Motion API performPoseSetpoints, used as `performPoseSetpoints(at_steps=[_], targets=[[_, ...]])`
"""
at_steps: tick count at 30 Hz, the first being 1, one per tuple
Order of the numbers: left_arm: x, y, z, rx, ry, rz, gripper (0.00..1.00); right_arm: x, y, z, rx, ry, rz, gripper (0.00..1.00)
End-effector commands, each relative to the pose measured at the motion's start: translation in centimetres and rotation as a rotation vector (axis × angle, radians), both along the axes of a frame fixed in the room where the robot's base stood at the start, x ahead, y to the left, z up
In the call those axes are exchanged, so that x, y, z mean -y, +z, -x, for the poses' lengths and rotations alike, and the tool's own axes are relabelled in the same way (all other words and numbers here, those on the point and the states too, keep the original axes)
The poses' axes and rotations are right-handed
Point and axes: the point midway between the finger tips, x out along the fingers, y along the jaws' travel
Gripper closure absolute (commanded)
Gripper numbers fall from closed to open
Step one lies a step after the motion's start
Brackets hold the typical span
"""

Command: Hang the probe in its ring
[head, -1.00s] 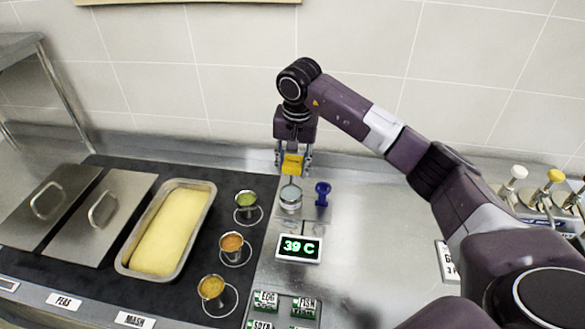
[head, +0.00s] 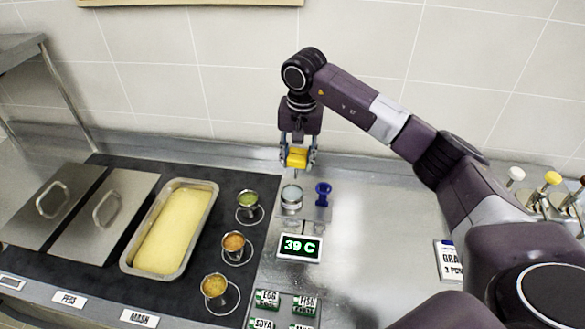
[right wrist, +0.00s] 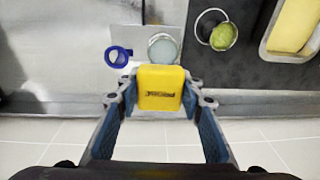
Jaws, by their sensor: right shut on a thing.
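My right gripper (head: 298,159) is shut on the probe (head: 297,157), gripping its yellow block-shaped handle. A short thin stem shows below the handle, just above a small metal cup (head: 291,198) of pale liquid. In the right wrist view the yellow probe (right wrist: 160,88) sits between the two fingers, with its top face towards the camera. The blue ring (head: 323,188) stands right of the cup on a small grey plate; in the right wrist view the ring (right wrist: 117,56) shows as an open loop. The probe is apart from the ring. My left gripper is not in view.
A display (head: 299,247) reading 39 C lies in front of the cup. Several small sauce cups, a tray of yellow mash (head: 172,235) and two lidded pans are at the left. Pump dispensers (head: 550,195) stand at the right. The steel counter (head: 375,240) right of the ring is clear.

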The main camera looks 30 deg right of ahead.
Motion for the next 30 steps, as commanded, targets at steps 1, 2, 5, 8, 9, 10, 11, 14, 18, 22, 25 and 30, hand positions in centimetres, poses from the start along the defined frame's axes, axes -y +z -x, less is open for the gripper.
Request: performPoseSetpoints(at_steps=[1,2,5,8,9,10,11,14,18,22,25,30], targets=[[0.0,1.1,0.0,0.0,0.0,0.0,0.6,1.4,1.2,0.4,-0.015,-0.006,0.006,0.9],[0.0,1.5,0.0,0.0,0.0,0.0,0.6,2.0,1.5,0.8,-0.029,-0.004,0.005,0.9],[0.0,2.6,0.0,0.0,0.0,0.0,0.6,4.3,2.4,2.1,-0.074,-0.005,0.0,0.9],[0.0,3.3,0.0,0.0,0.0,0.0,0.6,5.8,2.9,3.1,-0.108,-0.007,-0.011,0.9],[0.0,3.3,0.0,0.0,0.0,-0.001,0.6,6.1,2.9,3.5,-0.118,-0.007,-0.014,0.9],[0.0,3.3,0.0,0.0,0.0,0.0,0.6,6.3,2.9,3.6,-0.123,-0.006,-0.016,0.9],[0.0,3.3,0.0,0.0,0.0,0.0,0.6,6.4,2.8,3.7,-0.125,-0.007,-0.018,0.9],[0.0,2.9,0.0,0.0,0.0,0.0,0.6,6.5,2.3,3.8,-0.13,-0.006,-0.02,0.9],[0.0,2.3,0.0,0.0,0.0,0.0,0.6,6.4,1.3,3.8,-0.13,-0.006,-0.02,0.9],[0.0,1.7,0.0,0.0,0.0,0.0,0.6,6.4,0.3,3.8,-0.129,-0.006,-0.021,0.9],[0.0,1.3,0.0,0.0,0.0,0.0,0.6,6.4,-0.3,3.8,-0.128,-0.006,-0.02,0.9],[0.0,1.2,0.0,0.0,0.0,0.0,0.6,6.4,-0.7,3.8,-0.128,-0.006,-0.02,0.9]])
